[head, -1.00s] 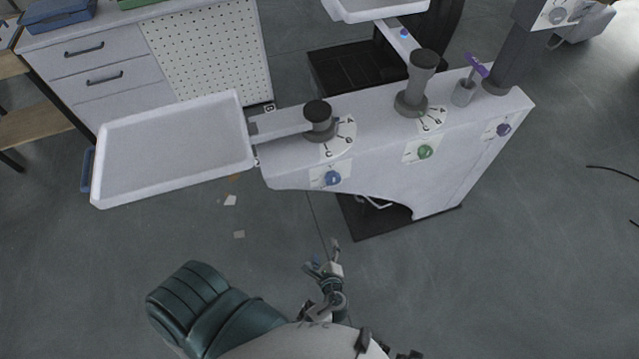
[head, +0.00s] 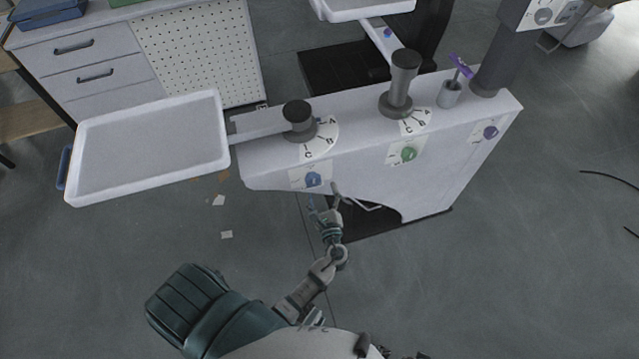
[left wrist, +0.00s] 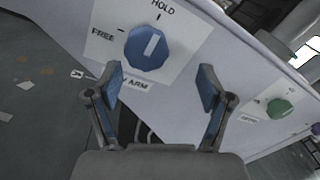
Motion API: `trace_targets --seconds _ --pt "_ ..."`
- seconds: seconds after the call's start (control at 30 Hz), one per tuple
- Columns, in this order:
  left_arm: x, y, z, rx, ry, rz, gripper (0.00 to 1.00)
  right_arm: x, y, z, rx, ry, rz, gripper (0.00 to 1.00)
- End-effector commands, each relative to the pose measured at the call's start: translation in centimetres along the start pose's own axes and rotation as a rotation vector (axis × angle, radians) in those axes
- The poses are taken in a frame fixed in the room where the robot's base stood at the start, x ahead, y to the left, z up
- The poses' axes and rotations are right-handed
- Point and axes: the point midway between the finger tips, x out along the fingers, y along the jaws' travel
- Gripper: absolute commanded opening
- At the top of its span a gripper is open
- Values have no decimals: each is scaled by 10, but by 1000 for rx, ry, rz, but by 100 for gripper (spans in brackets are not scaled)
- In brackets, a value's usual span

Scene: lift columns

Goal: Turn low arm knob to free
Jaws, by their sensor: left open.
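The low arm knob is the blue knob (head: 313,180) on the front face of the lift column base, under the column that bears the left tray. In the left wrist view the blue knob (left wrist: 150,48) sits on a white plate marked FREE at left and HOLD above. Its white bar points up toward HOLD. The label below it ends in ARM; a finger hides its start. My left gripper (head: 323,198) is open and empty, just below and in front of the knob. In the left wrist view its fingertips (left wrist: 160,82) are apart, short of the knob.
A green knob (head: 408,154) and a purple knob (head: 490,132) sit farther right on the same face. A white tray (head: 150,197) sticks out left on its arm. Floor in front is mostly clear.

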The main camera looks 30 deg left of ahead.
Motion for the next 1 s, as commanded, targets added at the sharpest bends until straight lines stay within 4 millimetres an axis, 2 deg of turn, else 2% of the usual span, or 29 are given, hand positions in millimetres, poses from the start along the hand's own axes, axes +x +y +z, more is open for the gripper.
trace_targets --seconds 0.1,0.2,0.43,0.57,0.6,0.8,0.83,1.0 --pt "24 5 1 -4 2 3 80 0 2 1 -3 -3 5 40" --pt "35 7 0 -6 4 3 80 -2 2 0 -4 -2 4 40" --pt "37 1 0 0 0 0 80 -5 -12 -4 2 8 -21 40" --pt "33 -3 0 3 -3 -2 80 -5 -14 -4 2 9 -23 40" --pt "33 -4 0 4 -4 -2 75 -5 -13 -4 2 8 -21 40" --pt "36 -1 1 -1 -1 -3 25 -4 1 -2 1 4 2 40" --pt "36 -1 1 -2 0 -4 20 -4 2 -1 1 3 5 40" --pt "38 -1 1 -6 1 -9 20 -3 4 1 -4 -2 9 40"
